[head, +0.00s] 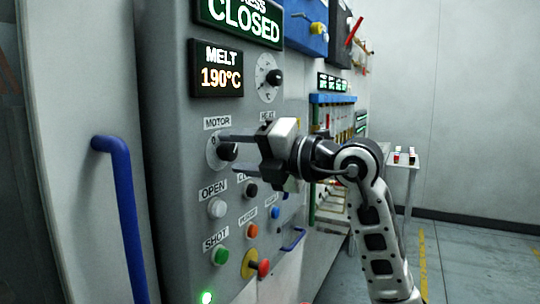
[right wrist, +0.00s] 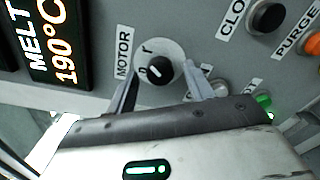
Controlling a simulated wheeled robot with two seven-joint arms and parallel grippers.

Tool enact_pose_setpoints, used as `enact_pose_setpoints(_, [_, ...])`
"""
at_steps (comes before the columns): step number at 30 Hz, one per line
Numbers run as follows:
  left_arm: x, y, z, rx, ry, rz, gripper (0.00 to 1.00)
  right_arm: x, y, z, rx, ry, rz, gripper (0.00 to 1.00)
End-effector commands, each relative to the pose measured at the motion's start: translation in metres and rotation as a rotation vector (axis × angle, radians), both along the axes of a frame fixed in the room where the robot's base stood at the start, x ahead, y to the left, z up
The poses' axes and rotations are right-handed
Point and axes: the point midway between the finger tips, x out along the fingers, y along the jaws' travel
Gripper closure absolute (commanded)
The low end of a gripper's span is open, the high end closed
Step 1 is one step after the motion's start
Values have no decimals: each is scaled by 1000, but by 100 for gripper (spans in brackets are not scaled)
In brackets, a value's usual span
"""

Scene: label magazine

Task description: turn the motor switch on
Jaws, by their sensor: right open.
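The motor switch is a black round knob (head: 228,152) on a pale disc under the MOTOR label on the grey panel. In the right wrist view the knob (right wrist: 160,70) has a short white mark that appears to point toward the "0" side of its disc. My right gripper (head: 228,153) is open in front of the panel, its two fingers reaching toward the switch. In the right wrist view the fingers (right wrist: 160,76) stand on either side of the knob; I cannot tell whether they touch it. My left gripper is not in view.
Below the switch are OPEN (head: 217,208) and SHOT (head: 220,255) buttons and a red emergency knob (head: 264,268) on yellow. A MELT display (head: 217,69) and another dial (head: 268,77) sit above. A blue handle (head: 122,215) stands out at left. Open floor lies right.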

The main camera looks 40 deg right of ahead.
Motion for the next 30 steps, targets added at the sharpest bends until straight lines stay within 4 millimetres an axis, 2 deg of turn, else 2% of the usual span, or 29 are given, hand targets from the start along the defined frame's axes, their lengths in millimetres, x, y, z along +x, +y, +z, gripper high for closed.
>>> enact_pose_setpoints(5, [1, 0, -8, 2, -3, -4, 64, -27, -11, -3, -5, -2, -4, 48])
enact_pose_setpoints(12, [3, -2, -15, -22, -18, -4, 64, -82, -33, -1, -2, -3, -5, 48])
enact_pose_setpoints(18, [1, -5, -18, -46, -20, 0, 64, -120, -48, 1, -3, -2, -3, 48])
enact_pose_setpoints(24, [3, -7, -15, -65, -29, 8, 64, -140, -56, 3, -1, 0, -1, 48])
enact_pose_setpoints(30, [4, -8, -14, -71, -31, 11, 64, -144, -58, 4, 0, 1, 0, 48])
